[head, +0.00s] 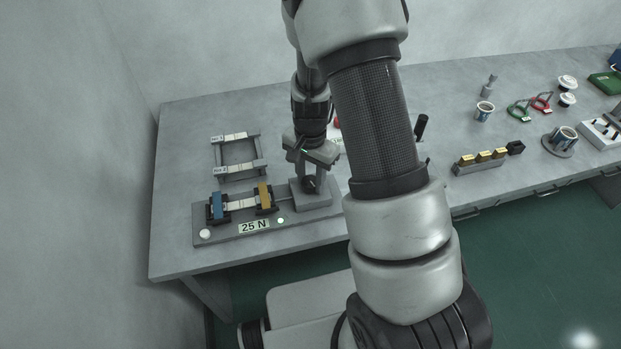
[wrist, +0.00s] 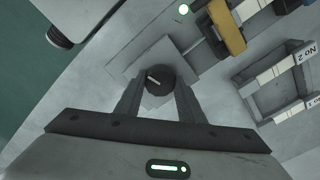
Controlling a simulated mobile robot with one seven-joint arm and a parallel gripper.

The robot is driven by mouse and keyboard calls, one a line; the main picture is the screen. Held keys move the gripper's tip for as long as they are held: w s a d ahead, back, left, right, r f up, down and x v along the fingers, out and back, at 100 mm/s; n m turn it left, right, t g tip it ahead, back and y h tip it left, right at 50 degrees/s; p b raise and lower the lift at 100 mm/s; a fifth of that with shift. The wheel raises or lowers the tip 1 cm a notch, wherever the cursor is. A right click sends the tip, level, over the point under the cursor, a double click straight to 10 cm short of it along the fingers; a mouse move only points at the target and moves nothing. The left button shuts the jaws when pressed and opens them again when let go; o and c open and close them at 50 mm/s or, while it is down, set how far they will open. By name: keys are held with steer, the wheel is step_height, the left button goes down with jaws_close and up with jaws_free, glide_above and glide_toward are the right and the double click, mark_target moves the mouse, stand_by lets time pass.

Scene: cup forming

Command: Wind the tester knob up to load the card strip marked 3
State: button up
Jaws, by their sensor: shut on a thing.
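The tester (head: 213,238) stands at the left front of the bench, with a display reading 25 N and a lit green lamp. A pale card strip (head: 240,204) spans between its blue clamp (head: 217,207) and its yellow clamp (head: 264,197); I cannot read a number on it. The dark round knob (wrist: 159,79) with a light pointer line is at the tester's right end. My gripper (wrist: 158,85) is shut on the knob, one finger on each side. In the head view my gripper (head: 310,180) comes down over the knob, partly hiding it.
A rack (head: 217,158) with card strips labelled No 2 and another label stands behind the tester. To the right are a block holder with brass blocks (head: 483,158), cups (head: 484,111), and green (head: 519,110) and red ring tools (head: 541,102). My arm hides the middle bench.

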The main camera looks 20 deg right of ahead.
mark_target(310, 181)
stand_by(0.3)
steer(key=o, duration=1)
steer(key=shift+o, duration=0.2)
steer(key=shift+r, duration=0.1)
step_height(310, 181, up, 17)
steer(key=p, duration=0.1)
steer(key=shift+r, duration=0.15)
stand_by(0.8)
